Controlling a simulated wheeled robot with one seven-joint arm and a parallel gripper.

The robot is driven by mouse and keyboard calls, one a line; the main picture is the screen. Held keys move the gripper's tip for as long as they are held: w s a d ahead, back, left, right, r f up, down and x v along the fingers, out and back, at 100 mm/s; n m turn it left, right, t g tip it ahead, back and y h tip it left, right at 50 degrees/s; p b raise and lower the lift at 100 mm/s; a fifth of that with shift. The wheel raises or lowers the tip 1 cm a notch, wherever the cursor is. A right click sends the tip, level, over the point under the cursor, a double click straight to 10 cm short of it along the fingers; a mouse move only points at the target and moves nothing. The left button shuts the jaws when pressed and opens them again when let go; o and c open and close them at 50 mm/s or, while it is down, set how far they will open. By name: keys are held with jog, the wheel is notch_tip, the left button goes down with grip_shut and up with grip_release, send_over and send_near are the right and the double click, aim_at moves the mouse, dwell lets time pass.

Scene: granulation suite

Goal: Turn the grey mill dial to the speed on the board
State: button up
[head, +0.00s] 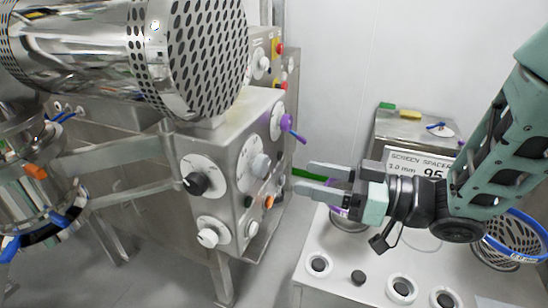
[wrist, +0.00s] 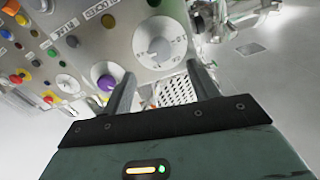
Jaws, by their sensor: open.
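A grey dial knob (head: 260,165) sits on a round white scale on the side of the steel machine, in the head view. My gripper (head: 304,177) is open and empty to the right of that panel, fingers pointing left toward it. The board (head: 405,160) behind my gripper reads "SCREEN SPACER", "3.0 mm" and a large "95"; my arm hides part of it.
A black knob (head: 195,183), a white knob (head: 208,237) and a purple handle (head: 285,122) are on the same machine. A perforated steel drum (head: 208,55) overhangs the panel. A white bench (head: 325,285) with several black knobs lies below my arm.

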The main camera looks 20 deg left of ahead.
aim_at(266, 167)
jog(key=a+p, duration=0.1)
jog(key=a, duration=0.4)
jog(key=a+p, duration=0.1)
jog(key=a, duration=0.2)
jog(key=shift+w+p, duration=0.3)
jog(key=c, duration=1)
